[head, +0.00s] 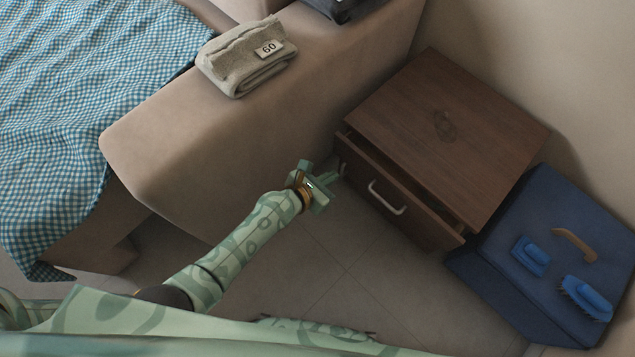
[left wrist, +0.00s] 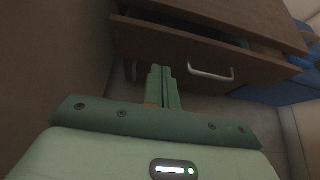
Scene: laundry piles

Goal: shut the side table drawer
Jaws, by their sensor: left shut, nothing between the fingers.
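The brown wooden side table (head: 445,130) stands against the wall. Its drawer (head: 418,222) is partly open, with a dark gap showing between its front and the table top. The pale handle (head: 387,198) is in the middle of the drawer front. My left gripper (head: 340,171) is shut and empty, its tips by the left end of the drawer front. In the left wrist view the closed fingers (left wrist: 163,72) point at the drawer front (left wrist: 180,50), left of the handle (left wrist: 211,76). I cannot tell whether they touch it. My right gripper is not in view.
A beige sofa arm (head: 210,140) with a folded towel (head: 245,62) tagged 60 stands left of the table. A blue box (head: 500,265) with brushes on it stands close to the table's right side. Tiled floor (head: 345,260) before the drawer is clear.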

